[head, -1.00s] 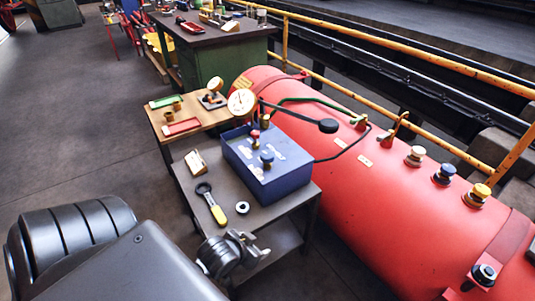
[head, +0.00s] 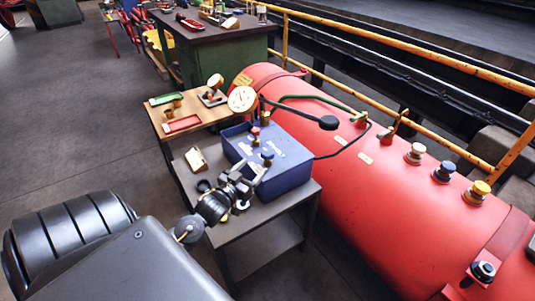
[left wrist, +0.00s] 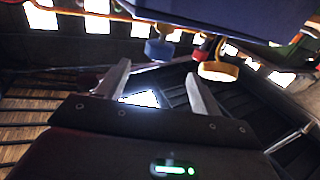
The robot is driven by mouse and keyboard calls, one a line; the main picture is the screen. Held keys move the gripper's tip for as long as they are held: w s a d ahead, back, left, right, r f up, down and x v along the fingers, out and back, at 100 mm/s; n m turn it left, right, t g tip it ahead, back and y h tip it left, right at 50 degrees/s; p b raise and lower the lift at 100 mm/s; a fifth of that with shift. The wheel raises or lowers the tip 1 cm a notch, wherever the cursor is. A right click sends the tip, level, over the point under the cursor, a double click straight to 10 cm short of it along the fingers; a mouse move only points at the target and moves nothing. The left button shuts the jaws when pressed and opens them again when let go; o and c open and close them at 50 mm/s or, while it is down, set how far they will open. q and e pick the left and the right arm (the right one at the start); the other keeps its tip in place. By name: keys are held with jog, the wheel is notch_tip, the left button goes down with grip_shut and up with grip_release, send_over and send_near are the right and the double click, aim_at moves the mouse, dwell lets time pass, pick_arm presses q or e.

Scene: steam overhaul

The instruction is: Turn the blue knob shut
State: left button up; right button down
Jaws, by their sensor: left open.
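A blue box (head: 292,165) stands on the grey cart, with a blue knob (head: 267,157) and a red knob (head: 255,133) on brass stems on it. My left gripper (head: 255,172) is open and empty at the box's near left side, close to the blue knob. In the left wrist view the picture is upside down. The blue knob (left wrist: 158,49) shows beyond the open fingers (left wrist: 157,85), apart from them, with the red knob (left wrist: 201,52) to its right. My right gripper is not in view.
A gauge (head: 242,99) and a black hose end (head: 328,122) rise behind the box. The red tank (head: 370,215) blocks the right side.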

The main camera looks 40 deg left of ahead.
aim_at(264, 157)
pick_arm(q)
jog(key=w, duration=0.5)
jog(key=w+a, duration=0.1)
jog(key=w, duration=0.2)
jog(key=shift+w, duration=0.9)
